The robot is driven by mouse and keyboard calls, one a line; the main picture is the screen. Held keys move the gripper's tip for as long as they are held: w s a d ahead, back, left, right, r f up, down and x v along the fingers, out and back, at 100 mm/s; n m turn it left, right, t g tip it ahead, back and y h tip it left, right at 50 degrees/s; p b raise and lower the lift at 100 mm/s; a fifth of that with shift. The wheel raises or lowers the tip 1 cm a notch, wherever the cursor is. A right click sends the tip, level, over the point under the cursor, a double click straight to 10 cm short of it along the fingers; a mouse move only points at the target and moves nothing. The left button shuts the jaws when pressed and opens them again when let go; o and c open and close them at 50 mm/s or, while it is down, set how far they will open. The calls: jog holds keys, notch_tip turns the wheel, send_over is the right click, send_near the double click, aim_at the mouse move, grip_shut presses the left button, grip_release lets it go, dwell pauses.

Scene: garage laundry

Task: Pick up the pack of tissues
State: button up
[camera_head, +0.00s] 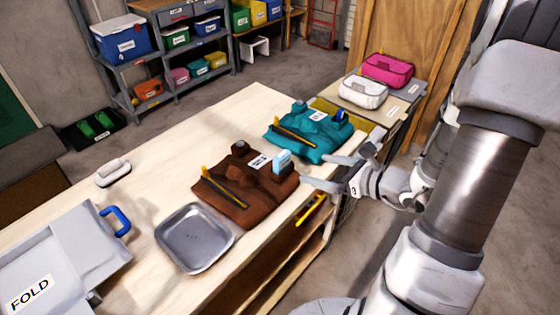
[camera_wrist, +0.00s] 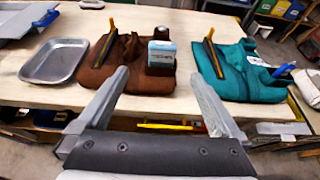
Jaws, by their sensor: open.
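In the wrist view the pack (camera_wrist: 161,54) stands upright at the front right of the brown bag (camera_wrist: 112,68). My gripper (camera_head: 326,171) is open and empty, at the bench's near edge to the right of the pack. In the wrist view its two fingers (camera_wrist: 161,92) are spread wide, with the pack ahead between them and not touched.
A grey FOLD board (camera_head: 62,262) and a white object (camera_head: 113,172) are at left. Pink (camera_head: 388,69) and white (camera_head: 362,91) pouches sit at the far right.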

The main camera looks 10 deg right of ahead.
aim_at(284, 161)
jog(key=x, duration=1)
jog(key=shift+a+f, duration=0.1)
jog(key=shift+d+x, duration=0.1)
jog(key=shift+x, duration=1.5)
jog(key=shift+d+x, duration=0.15)
jog(key=shift+x, duration=1.45)
jog(key=shift+w, duration=0.2)
jog(key=c, duration=1.3)
